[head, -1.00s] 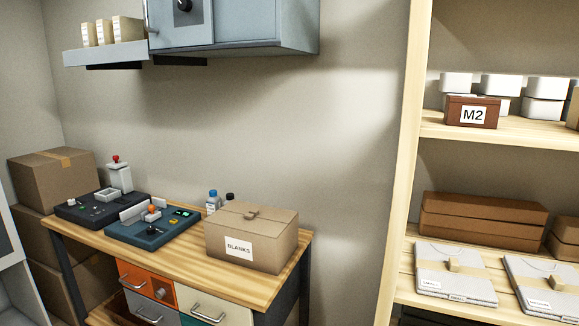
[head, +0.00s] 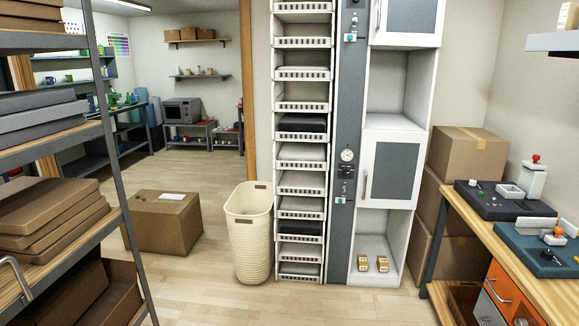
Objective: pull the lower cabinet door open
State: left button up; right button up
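The lower cabinet door (head: 390,166) is a grey panel in a white frame, on the tall white cabinet (head: 408,75) right of centre in the head view. It looks shut. Its vertical metal handle (head: 365,184) is on its left side. A second grey door (head: 410,17) is higher up, with an open shelf between the two. Below the lower door is an open compartment with two small yellow-brown boxes (head: 372,263) on its floor. Neither of my grippers is in view.
A tall tray rack (head: 302,140) and a grey column with a gauge stand left of the cabinet. A cream bin (head: 251,230) and a cardboard box (head: 163,220) are on the floor. A workbench (head: 500,235) is at right, shelving (head: 50,170) at left. The middle floor is clear.

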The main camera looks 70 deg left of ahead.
aim_at(392, 162)
jog(key=u, duration=1.75)
jog(key=i+j, duration=0.1)
jog(key=i, duration=0.35)
